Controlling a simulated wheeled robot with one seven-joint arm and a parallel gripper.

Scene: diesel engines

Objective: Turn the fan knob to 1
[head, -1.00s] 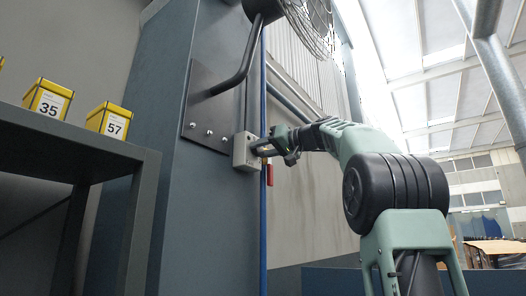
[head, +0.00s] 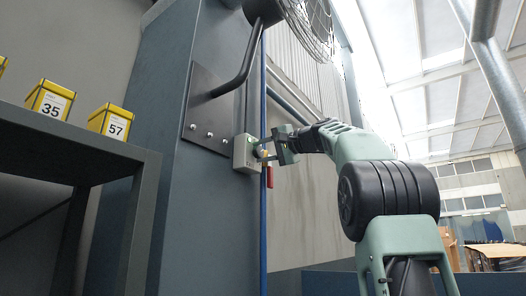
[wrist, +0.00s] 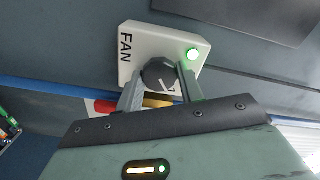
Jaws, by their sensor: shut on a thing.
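The fan control box (wrist: 125,62) is pale, with "FAN" printed on it and a lit green lamp (wrist: 193,54). In the head view the box (head: 243,154) is fixed to the side of a blue-grey column. Its round black knob (wrist: 158,73) has a white pointer line, which slants toward the lower right in the wrist view. My gripper (wrist: 161,80) is shut on the knob, one finger on each side. It also reaches the box from the right in the head view (head: 263,150). The fingers and gripper body hide most dial marks.
A caged fan (head: 308,25) hangs from a bent arm on a bolted plate (head: 205,110). A blue pipe (head: 263,215) and a red tag (head: 270,182) are close beside the box. A shelf (head: 75,135) with yellow boxes stands at left.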

